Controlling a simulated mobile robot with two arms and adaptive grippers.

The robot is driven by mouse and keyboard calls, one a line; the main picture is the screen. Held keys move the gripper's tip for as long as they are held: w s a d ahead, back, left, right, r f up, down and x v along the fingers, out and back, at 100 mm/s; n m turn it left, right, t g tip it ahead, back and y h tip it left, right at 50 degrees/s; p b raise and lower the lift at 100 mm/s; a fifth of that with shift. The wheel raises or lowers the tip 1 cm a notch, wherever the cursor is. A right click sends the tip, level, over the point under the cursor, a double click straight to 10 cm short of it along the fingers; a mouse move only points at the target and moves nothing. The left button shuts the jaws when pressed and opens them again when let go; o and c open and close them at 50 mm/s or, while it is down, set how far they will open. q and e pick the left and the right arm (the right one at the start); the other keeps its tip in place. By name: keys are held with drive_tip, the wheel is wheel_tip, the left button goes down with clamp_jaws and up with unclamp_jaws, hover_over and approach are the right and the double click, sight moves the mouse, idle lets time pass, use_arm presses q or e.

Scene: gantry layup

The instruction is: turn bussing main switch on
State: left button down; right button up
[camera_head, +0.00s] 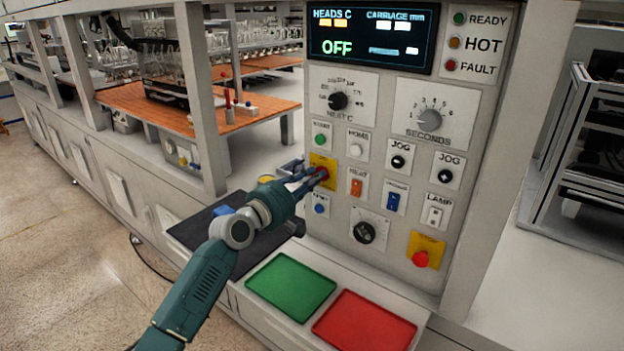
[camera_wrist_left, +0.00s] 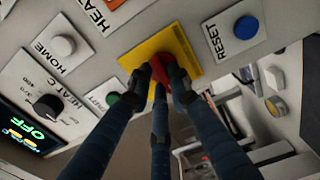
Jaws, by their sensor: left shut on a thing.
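The main switch is a red knob (camera_head: 323,173) on a yellow plate (camera_head: 329,160), on the left side of the grey control panel. In the left wrist view the red knob (camera_wrist_left: 163,73) sits between the fingertips, with the yellow plate (camera_wrist_left: 140,56) behind it. My left gripper (camera_head: 317,177) is shut on the knob; it also shows in the left wrist view (camera_wrist_left: 162,80). The fingers hide part of the knob, so I cannot tell its angle. The panel display (camera_head: 371,37) reads OFF. My right gripper is in neither view.
Around the switch are a green start button (camera_head: 320,139), a white home button (camera_head: 355,150), an orange heat rocker (camera_head: 356,187) and a blue reset button (camera_head: 320,209). A red emergency button (camera_head: 420,259) is lower right. Green (camera_head: 290,287) and red (camera_head: 365,323) trays lie below the panel.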

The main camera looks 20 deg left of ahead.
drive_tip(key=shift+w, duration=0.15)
use_arm(q)
drive_tip(key=m+b, duration=0.2)
drive_tip(key=m, duration=0.4)
drive_tip(key=m+b, duration=0.2)
drive_tip(key=m, duration=0.4)
drive_tip(key=f+m+b, duration=0.1)
drive_tip(key=m+b, duration=0.1)
drive_tip(key=m, duration=0.3)
drive_tip(key=shift+s+d+m, duration=0.1)
drive_tip(key=shift+d+m, duration=0.15)
drive_tip(key=shift+m, duration=0.15)
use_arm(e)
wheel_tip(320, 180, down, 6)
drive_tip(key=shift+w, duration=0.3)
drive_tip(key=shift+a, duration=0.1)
use_arm(q)
drive_tip(key=c, duration=1.6)
unclamp_jaws()
drive_tip(key=shift+r, duration=0.15)
